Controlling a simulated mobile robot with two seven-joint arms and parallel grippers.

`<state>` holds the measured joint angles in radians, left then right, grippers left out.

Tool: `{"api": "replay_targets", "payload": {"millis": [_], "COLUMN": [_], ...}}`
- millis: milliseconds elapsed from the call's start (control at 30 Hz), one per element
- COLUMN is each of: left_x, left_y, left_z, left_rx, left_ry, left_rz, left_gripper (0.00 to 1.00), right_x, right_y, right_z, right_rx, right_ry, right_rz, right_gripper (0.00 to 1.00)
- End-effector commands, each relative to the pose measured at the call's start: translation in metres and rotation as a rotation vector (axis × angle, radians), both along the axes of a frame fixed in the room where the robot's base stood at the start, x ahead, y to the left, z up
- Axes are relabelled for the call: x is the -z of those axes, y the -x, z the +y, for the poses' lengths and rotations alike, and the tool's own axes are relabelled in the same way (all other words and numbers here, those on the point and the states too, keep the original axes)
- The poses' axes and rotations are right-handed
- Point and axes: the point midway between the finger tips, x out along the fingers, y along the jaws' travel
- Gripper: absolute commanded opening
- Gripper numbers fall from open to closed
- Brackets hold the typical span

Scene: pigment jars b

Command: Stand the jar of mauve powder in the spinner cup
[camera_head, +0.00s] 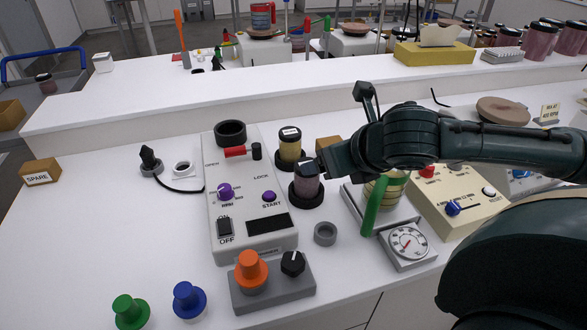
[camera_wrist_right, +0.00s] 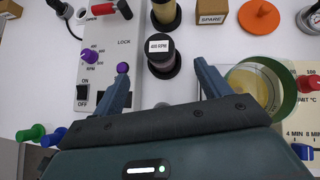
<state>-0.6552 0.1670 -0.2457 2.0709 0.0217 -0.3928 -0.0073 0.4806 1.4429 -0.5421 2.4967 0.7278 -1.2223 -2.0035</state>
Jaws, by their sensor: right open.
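The jar of mauve powder (camera_head: 307,183) has a dark lid and stands upright in a black ring base on the bench, right of the grey spinner machine. The spinner cup (camera_head: 230,133) is a black, empty-looking ring at the back of the machine. My right gripper (camera_head: 326,164) is beside the jar on its right. In the wrist view its fingers (camera_wrist_right: 165,82) are apart, with the jar ahead between them and nothing held. My left gripper is out of view.
A jar of yellow powder (camera_head: 289,149) stands just behind the mauve jar. A red-handled latch (camera_head: 235,152) is in front of the cup. A scale with a dial (camera_head: 408,243) and a green-handled vessel (camera_head: 370,207) stand to the right.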

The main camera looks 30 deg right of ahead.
Motion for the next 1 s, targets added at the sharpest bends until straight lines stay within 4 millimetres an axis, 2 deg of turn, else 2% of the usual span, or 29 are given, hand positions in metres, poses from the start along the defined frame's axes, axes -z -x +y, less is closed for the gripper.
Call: {"api": "replay_targets", "payload": {"millis": [167, 400, 667, 1000], "left_x": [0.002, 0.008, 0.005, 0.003], "left_y": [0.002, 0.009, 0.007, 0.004], "left_z": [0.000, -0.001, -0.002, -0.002], "left_rx": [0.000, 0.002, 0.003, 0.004], "left_ry": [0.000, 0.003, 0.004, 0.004], "left_rz": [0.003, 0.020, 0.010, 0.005], "left_gripper": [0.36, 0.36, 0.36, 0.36], "right_x": [0.013, 0.043, 0.057, 0.088], "right_y": [-0.012, -0.045, -0.061, -0.093], "right_z": [0.000, -0.001, -0.002, -0.002], "right_rx": [0.000, 0.002, 0.000, 0.001], "right_ry": [-0.006, -0.005, -0.001, -0.002], "right_rz": [0.003, 0.002, 0.001, 0.001], "right_gripper": [0.76, 0.76, 0.76, 0.76]}}
